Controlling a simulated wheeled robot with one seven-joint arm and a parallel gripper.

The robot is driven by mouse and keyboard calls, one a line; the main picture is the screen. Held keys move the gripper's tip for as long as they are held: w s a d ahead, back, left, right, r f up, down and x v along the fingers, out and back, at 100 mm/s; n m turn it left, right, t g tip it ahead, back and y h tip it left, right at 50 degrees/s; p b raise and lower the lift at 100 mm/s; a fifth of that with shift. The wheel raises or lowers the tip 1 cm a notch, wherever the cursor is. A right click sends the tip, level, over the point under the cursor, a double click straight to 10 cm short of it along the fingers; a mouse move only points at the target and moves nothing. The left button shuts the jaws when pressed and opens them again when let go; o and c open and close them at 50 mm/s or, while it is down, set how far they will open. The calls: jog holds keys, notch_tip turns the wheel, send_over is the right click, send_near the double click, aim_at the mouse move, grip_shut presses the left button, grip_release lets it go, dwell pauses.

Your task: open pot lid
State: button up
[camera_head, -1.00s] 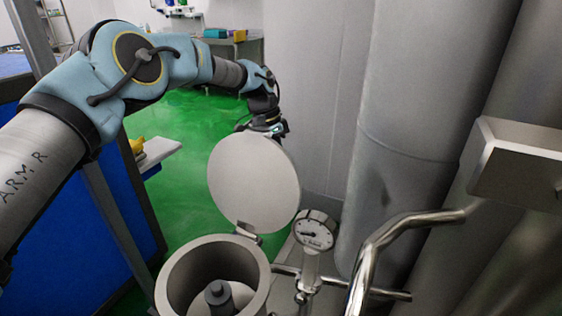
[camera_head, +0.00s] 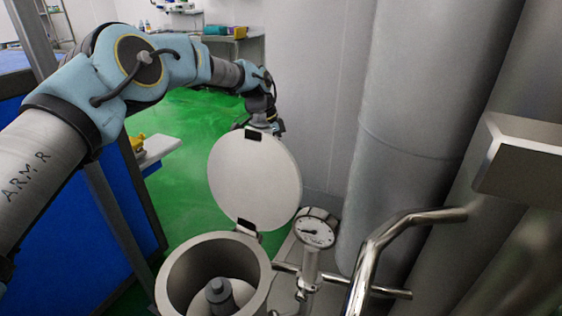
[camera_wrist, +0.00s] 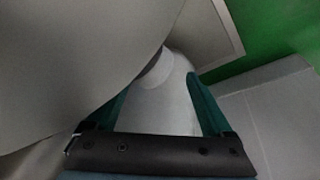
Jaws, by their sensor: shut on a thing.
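The pot (camera_head: 213,248) is an open grey metal cylinder at the bottom of the head view, with a dark-topped post inside. Its round pale lid (camera_head: 255,185) stands raised above the far rim, joined by a small hinge. My gripper is at the lid's upper edge, mostly hidden behind it in the head view. In the wrist view the lid (camera_wrist: 60,60) fills the left side. My gripper (camera_wrist: 158,88) shows two teal fingers there, shut on the lid, with a pale piece between them. The exact contact is unclear.
A dial gauge (camera_head: 316,230) stands right of the pot. Bent metal pipes (camera_head: 372,252) and a large grey column (camera_head: 405,130) are on the right. A blue panel (camera_head: 60,210) is on the left. Green floor (camera_head: 185,185) lies behind the pot.

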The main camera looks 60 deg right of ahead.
jog(key=shift+o, duration=1.4)
jog(key=shift+w+a+f, duration=0.15)
jog(key=shift+w, duration=0.25)
jog(key=shift+w+a+f, duration=0.15)
jog(key=shift+w, duration=0.2)
jog(key=s+b+v, duration=0.1)
jog(key=b+v, duration=0.1)
jog(key=v, duration=0.9)
jog(key=shift+d+r, duration=0.3)
